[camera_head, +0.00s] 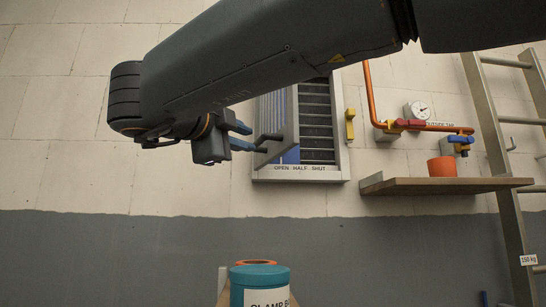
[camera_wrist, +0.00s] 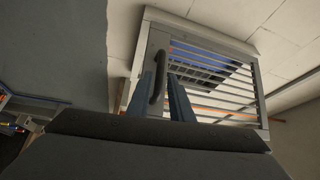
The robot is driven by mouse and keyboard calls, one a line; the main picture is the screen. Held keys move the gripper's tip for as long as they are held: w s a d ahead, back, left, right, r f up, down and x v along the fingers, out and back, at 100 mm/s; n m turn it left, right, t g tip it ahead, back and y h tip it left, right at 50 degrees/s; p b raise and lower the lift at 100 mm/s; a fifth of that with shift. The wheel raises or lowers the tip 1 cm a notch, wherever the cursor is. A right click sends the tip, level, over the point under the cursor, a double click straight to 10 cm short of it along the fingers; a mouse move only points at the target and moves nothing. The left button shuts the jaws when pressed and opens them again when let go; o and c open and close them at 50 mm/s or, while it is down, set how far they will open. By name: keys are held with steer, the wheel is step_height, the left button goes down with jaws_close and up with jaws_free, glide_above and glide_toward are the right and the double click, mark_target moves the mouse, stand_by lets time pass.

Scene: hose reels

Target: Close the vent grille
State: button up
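The vent grille (camera_head: 291,115) is a light grey slatted panel in a frame on the wall. It stands swung out from the frame (camera_head: 341,130), whose opening shows dark slats on the right. A dark handle (camera_head: 271,136) sticks out from the panel. In the wrist view, the grille (camera_wrist: 262,98) fills the upper middle, with its curved handle (camera_wrist: 158,72) at the left side. My gripper (camera_head: 250,137) is open, its blue-grey fingers apart and pointing at the handle. In the wrist view the handle appears between the fingertips (camera_wrist: 160,82); contact cannot be told.
A yellow lever (camera_head: 350,124) sits right of the frame. Farther right are an orange pipe (camera_head: 371,95), a gauge (camera_head: 417,110), a wooden shelf (camera_head: 440,186) with an orange pot (camera_head: 441,167), and a ladder (camera_head: 497,150). A teal-lidded container (camera_head: 260,276) stands below.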

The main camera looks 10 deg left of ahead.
mark_target(256, 142)
steer(key=p+x, duration=0.2)
steer(key=x, duration=0.5)
steer(key=shift+p, duration=0.4)
jaws_close()
